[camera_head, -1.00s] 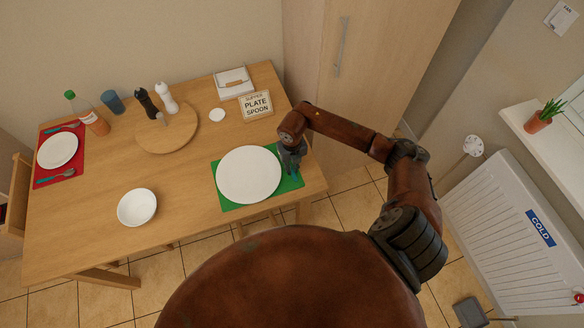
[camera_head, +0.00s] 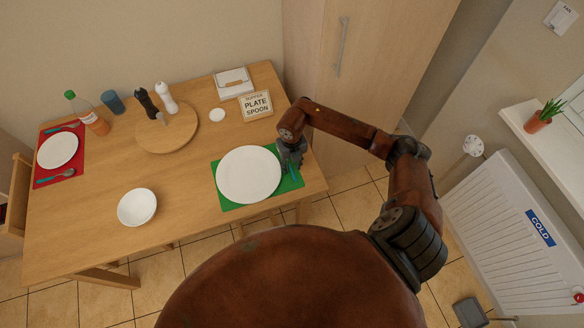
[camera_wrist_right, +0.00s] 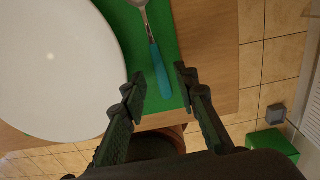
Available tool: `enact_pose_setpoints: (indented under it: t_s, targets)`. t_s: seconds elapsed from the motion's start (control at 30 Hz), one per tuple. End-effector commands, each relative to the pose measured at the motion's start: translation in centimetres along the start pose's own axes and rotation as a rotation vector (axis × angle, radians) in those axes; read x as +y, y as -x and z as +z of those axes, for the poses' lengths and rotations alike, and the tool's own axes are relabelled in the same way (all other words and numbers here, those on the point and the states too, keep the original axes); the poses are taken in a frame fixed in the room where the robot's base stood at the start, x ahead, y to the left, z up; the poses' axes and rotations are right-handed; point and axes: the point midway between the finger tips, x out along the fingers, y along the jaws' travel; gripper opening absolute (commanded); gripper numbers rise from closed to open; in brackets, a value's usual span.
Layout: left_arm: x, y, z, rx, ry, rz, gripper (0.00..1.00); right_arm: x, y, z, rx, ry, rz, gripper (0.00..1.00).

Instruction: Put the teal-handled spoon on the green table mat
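The teal-handled spoon (camera_wrist_right: 158,62) lies on the green table mat (camera_wrist_right: 181,20), right of the white plate, in the right wrist view. Its bowl end runs out of the top of that view. In the head view the mat (camera_head: 232,203) is at the table's right end, and the spoon is mostly hidden by my right gripper (camera_head: 293,164). In the right wrist view my right gripper (camera_wrist_right: 160,84) is open, with a finger on each side of the handle's end and visible gaps between. My left gripper is not in view.
A white plate (camera_head: 248,174) covers most of the mat. A white bowl (camera_head: 137,207) stands to the left. A red mat (camera_head: 72,165) with a plate and teal-handled cutlery is at the far left. A sign (camera_head: 256,105) and round board (camera_head: 166,128) stand at the back.

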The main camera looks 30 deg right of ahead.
Motion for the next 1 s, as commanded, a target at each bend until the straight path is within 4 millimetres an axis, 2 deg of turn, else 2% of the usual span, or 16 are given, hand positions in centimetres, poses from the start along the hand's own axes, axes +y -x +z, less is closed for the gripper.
enact_pose_setpoints:
  t_s: [0.3, 0.5, 0.7, 1.0]
  targets:
    - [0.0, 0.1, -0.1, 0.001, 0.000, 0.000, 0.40, -0.1, 6.8, 0.1, -0.004, 0.001, -0.002, 0.28]
    - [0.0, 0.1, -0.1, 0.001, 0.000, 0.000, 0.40, -0.1, 9.5, 0.1, -0.002, -0.001, -0.001, 0.28]
    - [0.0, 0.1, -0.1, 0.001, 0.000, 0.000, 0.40, 0.0, 10.4, 0.0, 0.000, 0.000, -0.001, 0.28]
    - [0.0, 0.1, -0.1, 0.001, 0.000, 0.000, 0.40, 0.3, 10.3, -0.1, 0.001, 0.005, 0.012, 0.28]
